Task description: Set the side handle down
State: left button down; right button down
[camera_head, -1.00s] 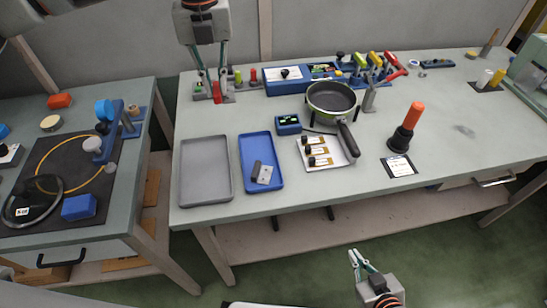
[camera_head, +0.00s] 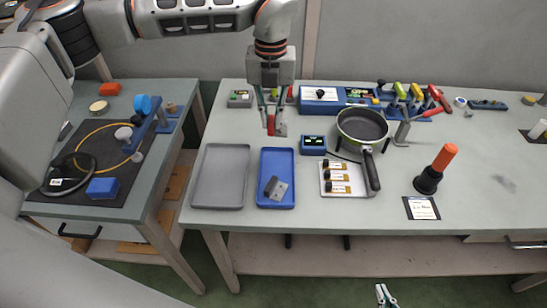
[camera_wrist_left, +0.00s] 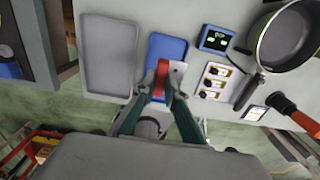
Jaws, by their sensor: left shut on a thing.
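My left gripper (camera_head: 271,116) is shut on a small red side handle (camera_head: 271,126), held above the table behind the blue tray (camera_head: 285,161). In the left wrist view the gripper (camera_wrist_left: 160,93) has the red side handle (camera_wrist_left: 162,72) between its fingertips, with the blue tray behind it. The tray holds a grey metal bracket with a dark part (camera_head: 276,188). The black pan (camera_head: 362,124) with its long black handle stands to the right. My right gripper (camera_head: 385,294) shows only at the bottom edge, and its opening is unclear.
An empty grey tray (camera_head: 220,178) lies left of the blue tray. A small blue display box (camera_head: 313,144), a plate with labelled parts (camera_head: 345,187) and an orange-handled tool (camera_head: 437,168) stand to the right. Toggle clamps (camera_head: 415,95) line the back.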

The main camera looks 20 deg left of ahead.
aim_at(272, 164)
pick_arm(q)
notch_tip(272, 164, down, 14)
jog(key=shift+d+r+p, duration=0.1)
jog(key=shift+r+p, duration=0.1)
jog(key=shift+p, duration=0.1)
jog(key=shift+f, duration=0.1)
jog(key=c, duration=2.3)
grip_release()
jog(key=shift+c, duration=0.2)
jog(key=shift+r, duration=0.3)
notch_tip(272, 164, up, 12)
jog(key=shift+f+b, duration=0.15)
jog(key=shift+b, duration=0.3)
